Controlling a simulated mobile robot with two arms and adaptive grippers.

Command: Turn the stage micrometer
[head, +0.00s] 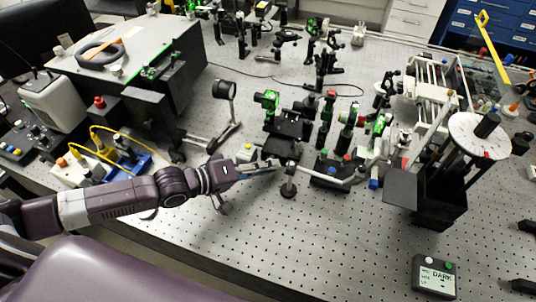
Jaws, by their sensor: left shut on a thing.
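The black translation stage (290,128) stands near the middle of the perforated bench, with a green-trimmed mount (268,103) beside it. My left gripper (276,165) reaches in from the left, low over the bench, to the near side of the stage. Its fingers are shut on a small part there, which I take as the stage micrometer; the fingers mostly hide it and its scale cannot be read. My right gripper (514,255) shows only as two dark fingertips at the right edge, apart and with nothing between them.
A dark post (288,188) on a round base stands close to the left fingertips. Right of the stage are red-topped and green mounts (327,112) and a black box (330,172). A display box reading DARK (434,277) lies front right. The front middle of the bench (320,250) is clear.

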